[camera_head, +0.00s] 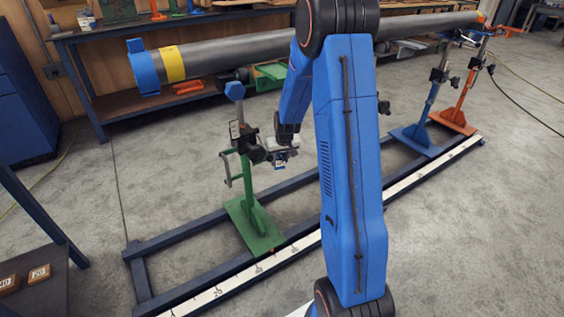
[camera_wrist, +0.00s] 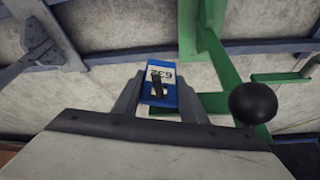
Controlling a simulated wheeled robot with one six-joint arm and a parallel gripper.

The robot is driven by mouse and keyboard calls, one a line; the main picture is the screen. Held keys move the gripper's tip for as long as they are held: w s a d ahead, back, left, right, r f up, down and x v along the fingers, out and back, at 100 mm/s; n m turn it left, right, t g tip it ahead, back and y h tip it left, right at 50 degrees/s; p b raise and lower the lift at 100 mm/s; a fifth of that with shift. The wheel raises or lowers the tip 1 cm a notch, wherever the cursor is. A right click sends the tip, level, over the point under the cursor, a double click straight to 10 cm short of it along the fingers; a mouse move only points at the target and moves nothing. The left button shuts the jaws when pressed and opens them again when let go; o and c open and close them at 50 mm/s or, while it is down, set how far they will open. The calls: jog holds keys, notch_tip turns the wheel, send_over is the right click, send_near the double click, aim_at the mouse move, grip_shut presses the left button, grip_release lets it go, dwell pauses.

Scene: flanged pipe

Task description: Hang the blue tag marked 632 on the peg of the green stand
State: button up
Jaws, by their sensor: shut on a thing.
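The green stand (camera_head: 254,226) stands upright on the blue floor frame, under the left part of the pipe. My gripper (camera_head: 281,157) is at mid-height just right of the stand's post. In the wrist view my gripper (camera_wrist: 157,100) is shut on the blue tag (camera_wrist: 157,72), which has a white panel with 632 upside down. A dark narrow piece lies across the tag's lower part. Green stand parts (camera_wrist: 215,60) show behind and right of the tag. I cannot tell which part is the peg, or whether the tag touches the stand.
A black ball knob (camera_wrist: 253,103) sits close to the right of my gripper. The grey pipe (camera_head: 225,53) with a blue flange and yellow band runs overhead. Blue (camera_head: 416,138) and orange (camera_head: 455,118) stands are farther right. A white scale strip (camera_head: 262,265) lies along the frame.

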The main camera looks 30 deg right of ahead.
jog(key=o, duration=1.4)
jog(key=shift+s+a+f, duration=0.1)
jog(key=shift+s+f, duration=0.05)
jog(key=shift+f, duration=0.2)
jog(key=shift+s+f, duration=0.1)
jog(key=shift+s, duration=0.1)
jog(key=v, duration=1.2)
jog(key=shift+w+r, duration=0.25)
jog(key=shift+r, duration=0.15)
jog(key=shift+d, duration=0.2)
